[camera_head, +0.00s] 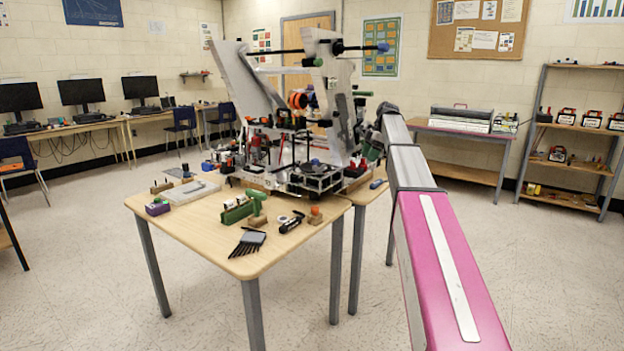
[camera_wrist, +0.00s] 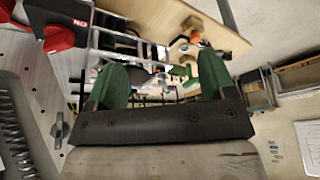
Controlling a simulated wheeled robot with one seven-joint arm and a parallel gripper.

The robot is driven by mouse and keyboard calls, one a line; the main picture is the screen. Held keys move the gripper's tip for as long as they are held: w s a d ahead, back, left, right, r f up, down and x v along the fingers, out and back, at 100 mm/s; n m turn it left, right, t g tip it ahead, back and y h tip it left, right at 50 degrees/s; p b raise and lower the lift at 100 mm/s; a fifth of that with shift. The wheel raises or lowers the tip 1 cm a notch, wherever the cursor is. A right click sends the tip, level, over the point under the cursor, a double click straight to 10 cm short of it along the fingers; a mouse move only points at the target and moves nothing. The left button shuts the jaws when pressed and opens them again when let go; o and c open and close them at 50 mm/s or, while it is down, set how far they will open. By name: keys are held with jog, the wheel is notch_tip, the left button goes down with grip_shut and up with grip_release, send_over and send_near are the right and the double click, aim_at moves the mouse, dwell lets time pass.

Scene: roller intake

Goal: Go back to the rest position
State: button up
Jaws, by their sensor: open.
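My arm reaches forward from the lower right of the head view, and my gripper (camera_head: 373,148) is at its far end. It is close to the right side of the roller intake machine (camera_head: 338,95), which stands on the wooden table (camera_head: 225,245). Whether it touches the machine cannot be told. In the wrist view the two green fingers of my gripper (camera_wrist: 162,82) stand wide apart with nothing held between them. A grey perforated plate (camera_wrist: 30,75) and a red part (camera_wrist: 58,38) lie close on the left of that view.
On the table front are a green block tool (camera_head: 238,212), a fan of black hex keys (camera_head: 247,243) and a purple box (camera_head: 157,207). A bench (camera_head: 460,130) and a shelf (camera_head: 575,165) stand at the right wall. The floor at right is clear.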

jog(key=s+a+f+m+h, duration=0.15)
jog(key=s+f+m, duration=0.5)
jog(key=f, duration=0.65)
jog(key=s+a+f+m+h, duration=0.1)
jog(key=s+a+f+m, duration=0.15)
jog(key=s+f, duration=0.9)
jog(key=s+f+m+h, duration=0.2)
jog(key=s+f+m, duration=0.8)
jog(key=s+f, duration=0.7)
jog(key=shift+s+d+t, duration=0.15)
jog(key=shift+s+t, duration=0.15)
jog(key=shift+s, duration=0.95)
